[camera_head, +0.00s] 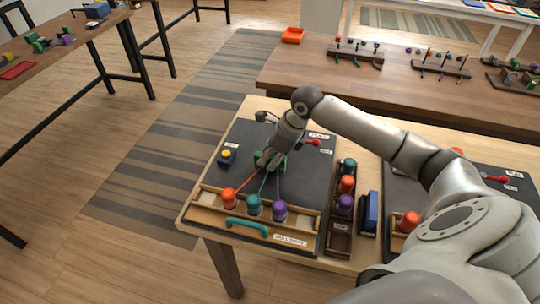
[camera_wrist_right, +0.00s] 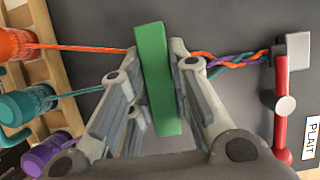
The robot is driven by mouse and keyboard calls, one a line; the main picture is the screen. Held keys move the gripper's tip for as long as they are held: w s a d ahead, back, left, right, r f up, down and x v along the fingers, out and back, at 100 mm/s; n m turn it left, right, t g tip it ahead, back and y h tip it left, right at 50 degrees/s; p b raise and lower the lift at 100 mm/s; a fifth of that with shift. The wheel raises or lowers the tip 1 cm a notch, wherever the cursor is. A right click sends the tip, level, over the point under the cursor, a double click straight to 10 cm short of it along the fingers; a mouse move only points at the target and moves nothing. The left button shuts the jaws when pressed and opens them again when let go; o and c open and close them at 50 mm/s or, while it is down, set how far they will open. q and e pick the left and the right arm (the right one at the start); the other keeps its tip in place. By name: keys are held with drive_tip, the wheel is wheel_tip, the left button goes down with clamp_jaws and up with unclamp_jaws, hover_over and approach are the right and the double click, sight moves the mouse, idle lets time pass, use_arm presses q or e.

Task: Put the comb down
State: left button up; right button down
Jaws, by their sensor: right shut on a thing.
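The comb is a green bar (camera_wrist_right: 158,85) held between the fingers of my right gripper (camera_head: 270,159), over the dark board (camera_head: 231,180). In the right wrist view, the fingers are shut on its two sides. Orange, teal and purple cords run to the comb from the orange bobbin (camera_head: 228,199), teal bobbin (camera_head: 253,204) and purple bobbin (camera_head: 280,211). Beyond the comb, a short plait (camera_wrist_right: 232,60) runs to a clamp with a red lever (camera_wrist_right: 281,105). Whether the comb touches the board is not clear. My left gripper is out of view.
The bobbins stand in a wooden tray (camera_head: 310,221) with a teal handle (camera_head: 247,227). A rack (camera_head: 338,242) of spare bobbins and a blue block (camera_head: 371,212) are to the right. A yellow button (camera_head: 226,154) is at the left. Bare board lies around the gripper.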

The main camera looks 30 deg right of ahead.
drive_tip(key=c, duration=1.3)
unclamp_jaws()
drive_tip(key=shift+f, duration=0.1)
drive_tip(key=shift+c, duration=0.2)
drive_tip(key=b+v, duration=0.1)
drive_tip(key=v, duration=1.1)
